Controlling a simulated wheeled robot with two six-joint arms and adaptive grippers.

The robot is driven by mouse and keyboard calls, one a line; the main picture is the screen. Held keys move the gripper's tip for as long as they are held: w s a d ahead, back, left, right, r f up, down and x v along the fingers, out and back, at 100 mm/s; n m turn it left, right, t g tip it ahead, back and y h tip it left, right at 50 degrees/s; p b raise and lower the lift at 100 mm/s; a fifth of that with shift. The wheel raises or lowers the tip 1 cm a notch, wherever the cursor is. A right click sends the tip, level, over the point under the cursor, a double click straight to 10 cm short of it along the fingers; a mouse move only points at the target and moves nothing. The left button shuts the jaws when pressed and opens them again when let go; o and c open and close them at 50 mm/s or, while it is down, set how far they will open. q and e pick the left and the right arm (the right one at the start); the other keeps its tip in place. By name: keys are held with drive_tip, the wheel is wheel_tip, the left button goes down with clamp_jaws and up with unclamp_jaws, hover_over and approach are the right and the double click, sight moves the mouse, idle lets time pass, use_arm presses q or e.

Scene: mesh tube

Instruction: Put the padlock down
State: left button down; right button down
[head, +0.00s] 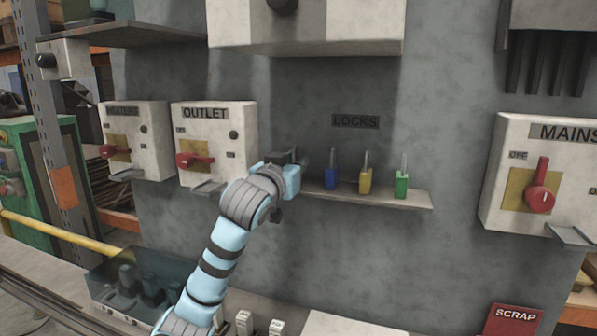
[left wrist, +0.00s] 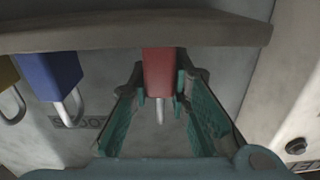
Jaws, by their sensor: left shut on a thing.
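My left gripper (head: 298,162) is at the left end of the locks shelf (head: 400,199) and is shut on a red padlock. The left wrist view, which is upside down, shows the red padlock (left wrist: 158,73) between the fingertips (left wrist: 160,92), its shackle pointing away from the shelf (left wrist: 150,32). Its base is at the shelf's edge line; whether it touches the shelf I cannot tell. In the head view the gripper hides most or all of it. My right gripper is not in view.
A blue padlock (head: 331,179), a yellow padlock (head: 365,181) and a green padlock (head: 401,184) stand upright on the shelf, right of my gripper. The OUTLET box (head: 216,150) is close on the left. The MAINS box (head: 540,180) is far right.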

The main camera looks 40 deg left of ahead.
use_arm(q)
drive_tip(key=shift+a, duration=0.1)
drive_tip(key=c, duration=1.5)
unclamp_jaws()
drive_tip(key=shift+s, duration=0.1)
drive_tip(key=shift+r, duration=0.1)
drive_tip(key=b+v, duration=0.1)
drive_tip(key=v, duration=1.1)
drive_tip(key=shift+b, duration=0.3)
